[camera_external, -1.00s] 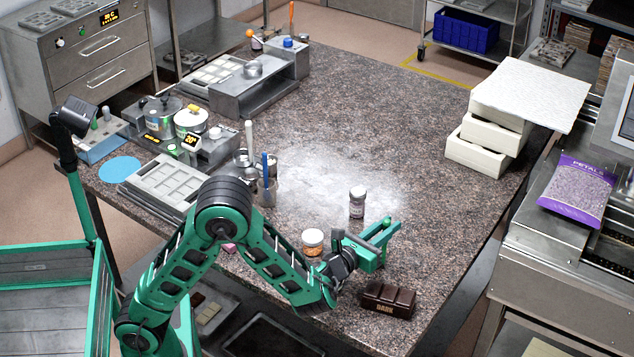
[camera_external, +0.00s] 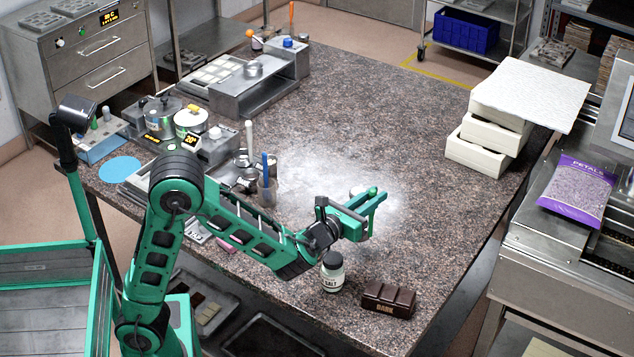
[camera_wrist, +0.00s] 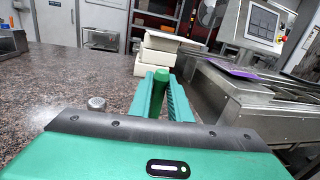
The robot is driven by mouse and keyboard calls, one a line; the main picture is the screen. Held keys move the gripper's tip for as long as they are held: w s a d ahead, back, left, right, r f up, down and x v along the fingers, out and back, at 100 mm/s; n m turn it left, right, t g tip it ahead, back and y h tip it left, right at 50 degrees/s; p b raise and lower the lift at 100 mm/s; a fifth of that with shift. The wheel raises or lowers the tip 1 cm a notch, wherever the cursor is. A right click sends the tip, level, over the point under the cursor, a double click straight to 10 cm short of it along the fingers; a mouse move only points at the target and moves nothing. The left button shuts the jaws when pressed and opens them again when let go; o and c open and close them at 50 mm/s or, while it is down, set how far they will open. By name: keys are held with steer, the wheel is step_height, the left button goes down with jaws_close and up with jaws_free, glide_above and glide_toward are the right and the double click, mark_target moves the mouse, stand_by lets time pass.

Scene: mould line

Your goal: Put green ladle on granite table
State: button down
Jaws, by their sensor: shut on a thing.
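My gripper (camera_external: 371,204) is above the granite table (camera_external: 390,110), towards its near right part. In the wrist view its two fingers (camera_wrist: 163,92) are closed around an upright green cylinder, the handle of the green ladle (camera_wrist: 158,80). The ladle's end (camera_external: 374,191) shows as a small green tip at the fingers in the external view. The rest of the ladle is hidden by the gripper. I cannot tell whether its lower end touches the table.
A salt jar (camera_external: 332,272) and dark chocolate block (camera_external: 388,300) stand near the front edge. White boxes (camera_external: 478,155) stand far right. The table's middle, dusted white, is largely clear.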

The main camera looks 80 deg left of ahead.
steer(key=s+a+r, duration=0.4)
steer(key=a, duration=0.1)
steer(key=d+f+m+t+h, duration=0.2)
steer(key=d+f+m+h, duration=0.3)
steer(key=d, duration=1.7)
steer(key=d+m+t+h, duration=0.1)
steer(key=d+m+h, duration=0.4)
steer(key=d, duration=1.7)
steer(key=s+d+f+m+g+h, duration=0.1)
steer(key=s+d+h, duration=0.5)
steer(key=s+d, duration=0.6)
steer(key=s+d+f+m+g+h, duration=0.2)
steer(key=s+d+m+h, duration=0.2)
steer(key=s+d, duration=0.9)
steer(key=d+h, duration=0.2)
steer(key=d, duration=0.4)
steer(key=shift+d+f+g, duration=0.15)
steer(key=shift+f+g, duration=0.05)
steer(key=shift+g, duration=0.2)
steer(key=shift+w+r, duration=0.1)
